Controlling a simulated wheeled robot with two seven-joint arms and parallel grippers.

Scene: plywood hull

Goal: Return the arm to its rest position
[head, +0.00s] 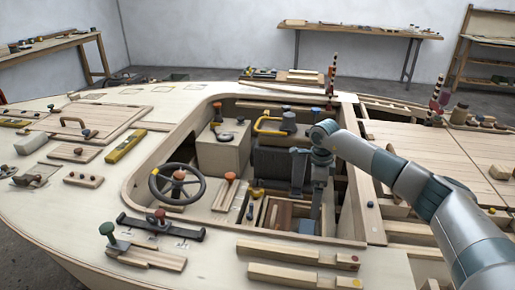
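My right arm (425,190) comes in from the lower right and reaches over the boat's open cockpit. Its wrist (322,135) bends downward there. My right gripper (316,205) hangs down inside the cockpit, close to the wooden compartments in its floor. The fingertips are small and dark against the cockpit, so I cannot tell whether they are open or shut, or whether they hold anything. My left arm and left gripper are not in view.
The cockpit rim (137,182) surrounds the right gripper. Wooden blocks (297,252) lie on the front deck. Planked panels (440,150) lie right.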

